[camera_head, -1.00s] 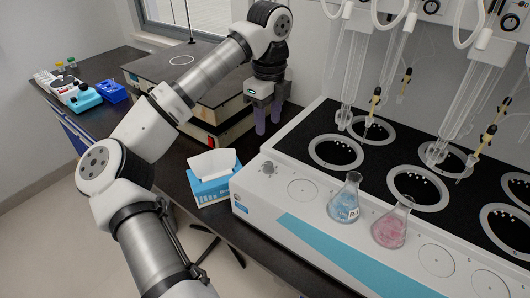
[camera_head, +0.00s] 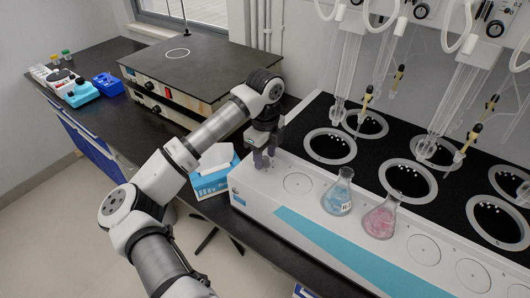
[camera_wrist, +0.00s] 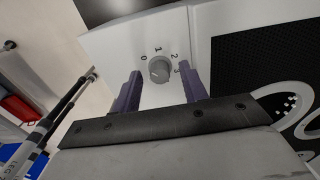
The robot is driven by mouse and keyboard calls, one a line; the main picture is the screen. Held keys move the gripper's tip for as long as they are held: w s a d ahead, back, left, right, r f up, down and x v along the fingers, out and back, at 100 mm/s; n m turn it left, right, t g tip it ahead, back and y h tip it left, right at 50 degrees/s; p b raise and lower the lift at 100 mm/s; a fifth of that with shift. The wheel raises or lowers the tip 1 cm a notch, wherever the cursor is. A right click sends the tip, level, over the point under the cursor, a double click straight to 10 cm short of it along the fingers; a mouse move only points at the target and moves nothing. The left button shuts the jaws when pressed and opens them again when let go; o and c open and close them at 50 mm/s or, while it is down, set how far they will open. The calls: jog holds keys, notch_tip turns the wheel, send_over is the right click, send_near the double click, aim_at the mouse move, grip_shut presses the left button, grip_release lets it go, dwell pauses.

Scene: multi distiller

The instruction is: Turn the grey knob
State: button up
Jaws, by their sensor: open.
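The grey knob (camera_wrist: 160,69) is on the white top of the distiller (camera_head: 330,218), near its left end. A dial with numbers 0, 1, 2 and 3 surrounds it in the wrist view. My gripper (camera_head: 264,162) is over that end of the distiller and hides the knob in the head view. In the wrist view my gripper (camera_wrist: 163,88) is open, with one purple finger on each side of the knob. The knob appears between the fingers, with a gap on both sides. I cannot tell how high the fingertips are above the surface.
A blue flask (camera_head: 338,196) and a pink flask (camera_head: 381,219) stand on the distiller to the right. A tissue box (camera_head: 213,172) is just left of my gripper. Glass tubes (camera_head: 345,75) hang over the black heater top. A hotplate (camera_head: 175,70) stands behind.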

grip_shut()
jog(key=shift+f+b, duration=0.1)
jog(key=shift+b, duration=0.3)
